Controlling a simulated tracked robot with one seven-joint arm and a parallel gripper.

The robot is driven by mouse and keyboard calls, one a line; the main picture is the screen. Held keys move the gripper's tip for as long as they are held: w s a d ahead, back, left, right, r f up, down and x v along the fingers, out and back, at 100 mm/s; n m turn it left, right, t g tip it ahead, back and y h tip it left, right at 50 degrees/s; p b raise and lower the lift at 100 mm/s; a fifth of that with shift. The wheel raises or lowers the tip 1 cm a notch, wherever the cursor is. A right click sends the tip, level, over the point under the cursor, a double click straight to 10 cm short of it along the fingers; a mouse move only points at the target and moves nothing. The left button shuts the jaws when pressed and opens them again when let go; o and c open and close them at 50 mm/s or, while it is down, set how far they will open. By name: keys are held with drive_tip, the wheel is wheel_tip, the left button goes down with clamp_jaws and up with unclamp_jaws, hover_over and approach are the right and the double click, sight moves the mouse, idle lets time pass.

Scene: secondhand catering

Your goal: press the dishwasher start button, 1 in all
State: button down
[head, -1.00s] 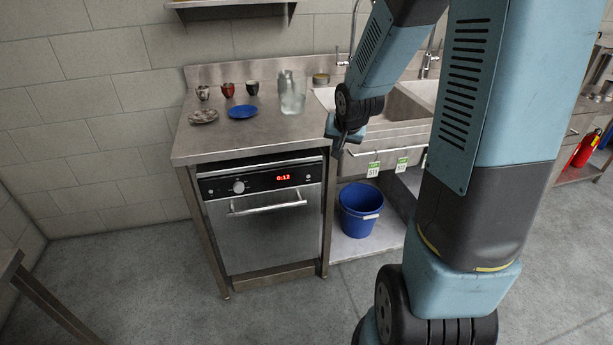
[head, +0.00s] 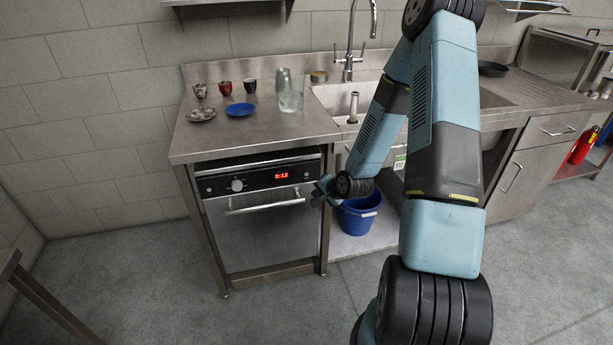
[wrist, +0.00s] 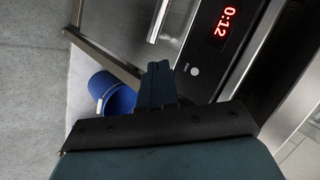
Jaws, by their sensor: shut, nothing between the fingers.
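The dishwasher (head: 262,237) stands under the steel counter, with a black control panel (head: 212,187). The panel has a silver knob (head: 237,185) and a red display (head: 281,175) reading 0:12. The wrist view shows the display (wrist: 225,22) turned sideways and a small round pale button (wrist: 195,71) beside it, which I take as the start button. My gripper (head: 317,192) is in front of the panel's right end, near the handle's height. In the wrist view my gripper (wrist: 157,72) is shut and empty, and its tips appear beside the button. I cannot tell the gap to the panel.
A bar handle (head: 265,205) crosses the dishwasher door. A blue bucket (head: 358,218) stands on the low shelf to the right, below my arm. Cups, plates and a glass jar (head: 290,98) stand on the counter (head: 240,140). The floor in front is clear.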

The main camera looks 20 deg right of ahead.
sight(307, 174)
drive_tip(key=shift+a+f+m, duration=0.15)
drive_tip(key=shift+f+m, duration=0.15)
drive_tip(key=shift+f, duration=0.3)
drive_tip(key=shift+w, duration=4.35)
drive_tip(key=shift+w, duration=0.2)
drive_tip(key=shift+w+r, duration=0.1)
drive_tip(key=shift+w, duration=0.15)
